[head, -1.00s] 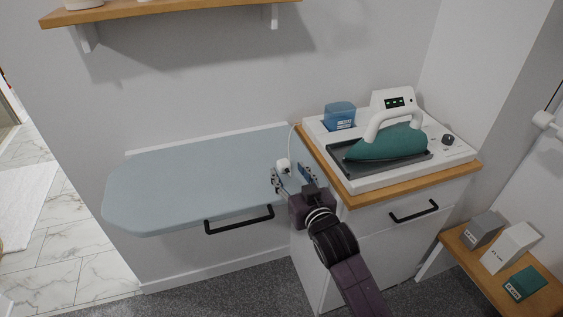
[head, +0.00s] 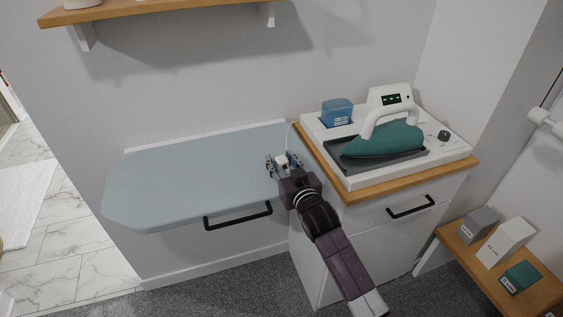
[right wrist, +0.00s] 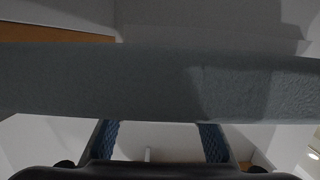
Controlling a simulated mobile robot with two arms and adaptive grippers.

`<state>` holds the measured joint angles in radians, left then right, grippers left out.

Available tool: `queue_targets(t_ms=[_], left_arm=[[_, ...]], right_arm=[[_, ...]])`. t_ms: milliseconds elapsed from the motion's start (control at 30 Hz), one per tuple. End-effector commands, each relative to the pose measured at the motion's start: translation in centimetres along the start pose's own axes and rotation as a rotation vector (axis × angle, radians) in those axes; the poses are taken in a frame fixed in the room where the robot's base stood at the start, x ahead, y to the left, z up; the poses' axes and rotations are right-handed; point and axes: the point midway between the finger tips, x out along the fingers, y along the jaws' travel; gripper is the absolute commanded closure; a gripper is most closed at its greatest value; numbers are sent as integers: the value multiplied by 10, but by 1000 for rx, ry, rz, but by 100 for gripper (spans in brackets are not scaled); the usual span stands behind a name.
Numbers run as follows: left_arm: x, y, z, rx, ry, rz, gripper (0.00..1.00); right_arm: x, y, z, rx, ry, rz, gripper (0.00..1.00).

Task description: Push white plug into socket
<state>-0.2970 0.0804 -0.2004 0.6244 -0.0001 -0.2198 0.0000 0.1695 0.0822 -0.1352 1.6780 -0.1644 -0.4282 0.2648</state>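The small white plug (head: 281,160) is at the right end of the blue-grey ironing board, with its white cord running up toward the wooden counter edge. My right gripper (head: 284,164) is open, with its two fingers on either side of the plug. I cannot tell whether either finger touches it. In the right wrist view my gripper's blue finger pads (right wrist: 160,142) are wide apart below a grey band, probably the board's edge; the plug is not clear there. I cannot make out the socket. My left gripper is not in view.
The ironing board (head: 190,180) sticks out from the wall, with a black handle (head: 238,216) below its front edge. Right of it a cabinet (head: 385,215) carries a white station with a teal iron (head: 385,140) and blue tank (head: 337,112). A low shelf (head: 462,256) holds boxes.

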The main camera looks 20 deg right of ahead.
Motion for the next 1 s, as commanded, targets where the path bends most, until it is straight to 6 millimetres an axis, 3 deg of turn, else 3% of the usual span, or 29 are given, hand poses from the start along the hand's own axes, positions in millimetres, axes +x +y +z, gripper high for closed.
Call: queue_targets(t_ms=[33,300,667,867,1000], left_arm=[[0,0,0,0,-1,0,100],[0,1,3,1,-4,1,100],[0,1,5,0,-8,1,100],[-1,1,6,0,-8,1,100],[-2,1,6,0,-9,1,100]], right_arm=[[0,0,0,0,0,0,72],[0,0,0,0,0,0,100],[-1,0,-6,-1,1,1,100],[-5,0,-33,-1,5,-1,100],[-10,0,-69,-1,9,-1,100]])
